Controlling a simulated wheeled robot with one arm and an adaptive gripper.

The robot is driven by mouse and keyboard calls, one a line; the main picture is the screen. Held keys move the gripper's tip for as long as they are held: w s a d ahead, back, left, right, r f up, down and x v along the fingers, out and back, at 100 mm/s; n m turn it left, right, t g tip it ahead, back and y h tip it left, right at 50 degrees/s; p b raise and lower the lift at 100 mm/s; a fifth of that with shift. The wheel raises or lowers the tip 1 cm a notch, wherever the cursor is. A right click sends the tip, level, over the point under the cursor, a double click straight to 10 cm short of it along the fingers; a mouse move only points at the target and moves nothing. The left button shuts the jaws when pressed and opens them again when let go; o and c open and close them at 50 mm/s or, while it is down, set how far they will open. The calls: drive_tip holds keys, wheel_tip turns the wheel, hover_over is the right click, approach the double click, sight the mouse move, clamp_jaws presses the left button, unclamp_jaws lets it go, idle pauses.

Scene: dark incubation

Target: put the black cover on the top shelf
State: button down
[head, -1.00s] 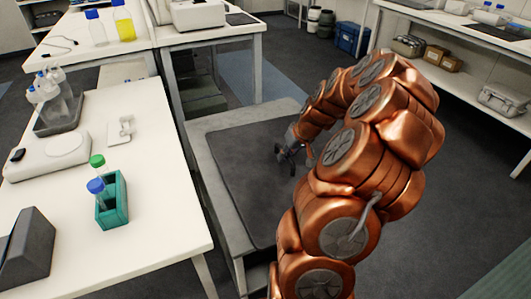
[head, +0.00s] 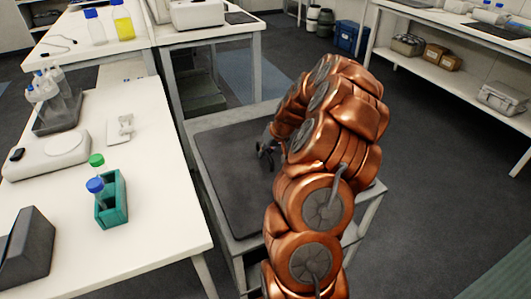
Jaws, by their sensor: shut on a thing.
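The black cover (head: 232,185) is a wide, flat, dark panel in the head view. It lies over the top shelf (head: 194,122) of a grey cart, whose lighter rim shows at the left and far sides. I cannot tell whether the cover rests on the shelf or is just above it. My gripper (head: 266,154) is at the right part of the cover and is shut on it. The exact grip is small and dark against the panel. My copper-coloured arm hides the cover's right side and part of the cart.
A white table (head: 150,205) stands close left of the cart, with a teal rack (head: 112,212) of capped tubes, a dark grey box (head: 27,248) and a bottle tray (head: 58,118). Another bench (head: 215,46) stands behind the cart. Open floor (head: 430,195) lies to the right.

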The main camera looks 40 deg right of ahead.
drive_tip(key=c, duration=1.2)
unclamp_jaws()
drive_tip(key=shift+o, duration=0.2)
drive_tip(key=shift+r, duration=0.1)
drive_tip(key=v, duration=1.2)
drive_tip(key=s+a+r+n+g+y, duration=0.1)
drive_tip(key=s+a+r+n+g, duration=0.1)
drive_tip(key=a, duration=1.1)
drive_tip(key=s+a+r+n+g, duration=0.1)
drive_tip(key=s+a+r+n, duration=0.1)
drive_tip(key=a, duration=1)
drive_tip(key=s+a+g, duration=0.1)
drive_tip(key=s+a, duration=0.2)
drive_tip(key=s, duration=0.4)
drive_tip(key=s+a+f+g+h, duration=0.1)
drive_tip(key=s+a, duration=0.3)
drive_tip(key=s, duration=0.4)
drive_tip(key=s+a+f+g+h, duration=0.1)
drive_tip(key=s+a, duration=0.3)
drive_tip(key=s, duration=0.4)
drive_tip(key=shift+a+g, duration=0.25)
drive_tip(key=shift+g, duration=0.55)
